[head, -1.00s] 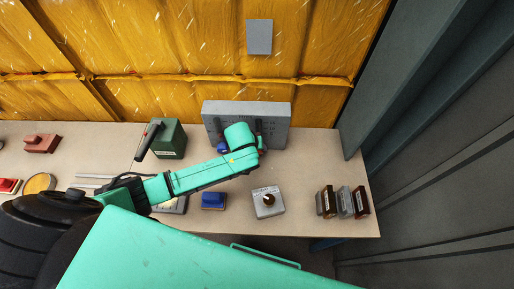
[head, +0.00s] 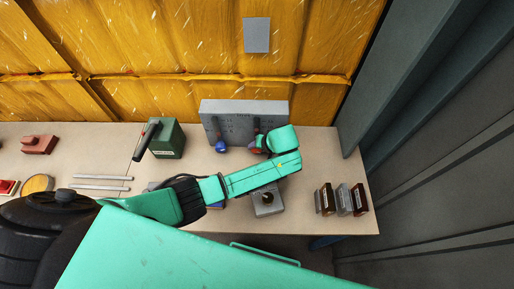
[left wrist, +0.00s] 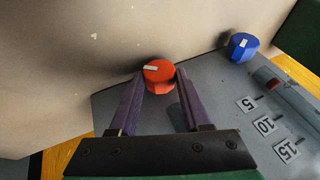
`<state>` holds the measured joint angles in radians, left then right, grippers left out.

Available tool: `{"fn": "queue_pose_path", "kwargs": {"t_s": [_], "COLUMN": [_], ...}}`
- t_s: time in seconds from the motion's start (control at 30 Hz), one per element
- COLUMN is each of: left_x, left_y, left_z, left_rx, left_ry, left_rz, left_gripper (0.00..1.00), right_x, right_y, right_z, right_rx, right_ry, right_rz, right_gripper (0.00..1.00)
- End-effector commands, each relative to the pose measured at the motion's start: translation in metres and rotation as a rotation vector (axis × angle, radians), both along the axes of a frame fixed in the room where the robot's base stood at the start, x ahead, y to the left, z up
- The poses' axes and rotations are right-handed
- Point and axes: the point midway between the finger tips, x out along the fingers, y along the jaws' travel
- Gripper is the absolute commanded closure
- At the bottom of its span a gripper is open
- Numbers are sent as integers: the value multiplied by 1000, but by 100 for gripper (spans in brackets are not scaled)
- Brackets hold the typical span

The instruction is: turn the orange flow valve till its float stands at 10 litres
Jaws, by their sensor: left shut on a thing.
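The orange flow valve (left wrist: 158,76) is a faceted red-orange knob with a pale mark on top. My left gripper (left wrist: 160,80) is shut on it, a purple finger on each side. In the head view my left gripper (head: 262,145) is at the right part of the grey panel (head: 240,108), mostly hidden by its own arm. A blue valve (left wrist: 240,46) sits apart on the same panel. Labels 5, 10 (left wrist: 265,125) and 15 show on the panel. A red float (left wrist: 273,84) stands about level with 5, in line with the blue valve. The orange valve's own float is not visible. My right gripper is out of view.
A green box with a lever (head: 166,139) stands left of the panel. A grey box with a knob (head: 267,204) lies under my arm. Several upright blocks (head: 343,200) stand at the table's right end. Metal rods (head: 100,187) lie left.

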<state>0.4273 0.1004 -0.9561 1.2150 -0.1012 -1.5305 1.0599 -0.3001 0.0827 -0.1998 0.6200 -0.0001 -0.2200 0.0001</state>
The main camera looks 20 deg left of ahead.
Motion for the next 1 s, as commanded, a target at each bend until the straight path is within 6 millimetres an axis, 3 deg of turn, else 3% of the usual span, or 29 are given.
{"fn": "queue_pose_path", "kwargs": {"t_s": [0.4,1.0], "left_x": [2,3], "left_y": [-5,-6], "left_z": [-7,-3], "left_rx": [285,371], "left_ry": [69,91], "left_rz": [-2,-2], "left_gripper": [100,100], "right_x": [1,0], "right_y": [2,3], "right_z": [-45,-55], "right_rx": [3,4], "right_ry": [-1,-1], "right_rz": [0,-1], "right_gripper": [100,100]}}
